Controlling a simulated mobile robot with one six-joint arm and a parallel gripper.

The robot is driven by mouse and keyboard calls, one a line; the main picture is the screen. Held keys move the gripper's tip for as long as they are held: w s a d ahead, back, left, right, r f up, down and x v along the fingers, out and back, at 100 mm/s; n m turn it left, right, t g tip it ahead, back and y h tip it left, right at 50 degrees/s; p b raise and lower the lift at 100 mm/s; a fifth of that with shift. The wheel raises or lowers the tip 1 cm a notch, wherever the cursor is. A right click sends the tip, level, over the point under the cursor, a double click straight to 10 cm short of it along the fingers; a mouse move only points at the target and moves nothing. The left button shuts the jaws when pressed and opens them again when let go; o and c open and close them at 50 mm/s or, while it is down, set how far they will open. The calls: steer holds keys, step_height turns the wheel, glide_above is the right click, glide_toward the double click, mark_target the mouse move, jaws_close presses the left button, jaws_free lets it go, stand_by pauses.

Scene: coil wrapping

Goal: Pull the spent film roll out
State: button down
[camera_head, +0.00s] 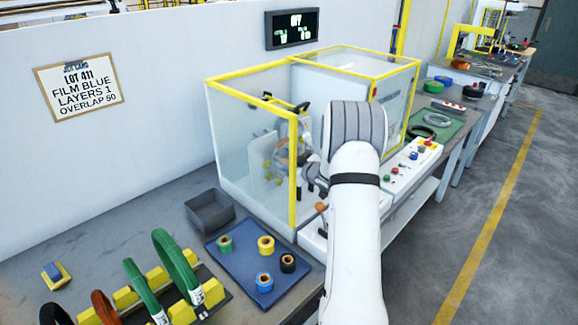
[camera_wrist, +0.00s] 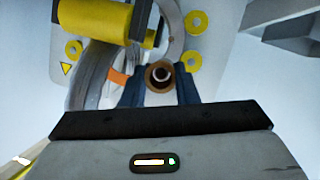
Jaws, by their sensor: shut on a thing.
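The spent film roll (camera_wrist: 158,75) shows in the wrist view as a brown core ring with a dark hole, seen end-on. My gripper (camera_wrist: 159,90) has its two dark fingers on either side of the roll, shut on it. Behind it are the wrapping machine's grey ring (camera_wrist: 95,80) and a pale plate with yellow round parts. In the head view the wrapping machine (camera_head: 292,140) is a clear box with yellow edges. My white arm reaches to its front opening and hides the gripper's fingers and the roll there.
A blue tray (camera_head: 231,267) with several small film rolls stands in front of the machine, beside a grey bin (camera_head: 209,211). A rack of coils (camera_head: 130,303) is at the lower left. A yellow cylinder (camera_wrist: 95,20) lies close to the roll. A button panel (camera_head: 408,167) is right of my arm.

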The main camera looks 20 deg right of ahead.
steer(key=shift+s+d, duration=0.25)
steer(key=shift+s, duration=0.5)
steer(key=shift+s+d, duration=0.25)
steer(key=shift+s, duration=0.45)
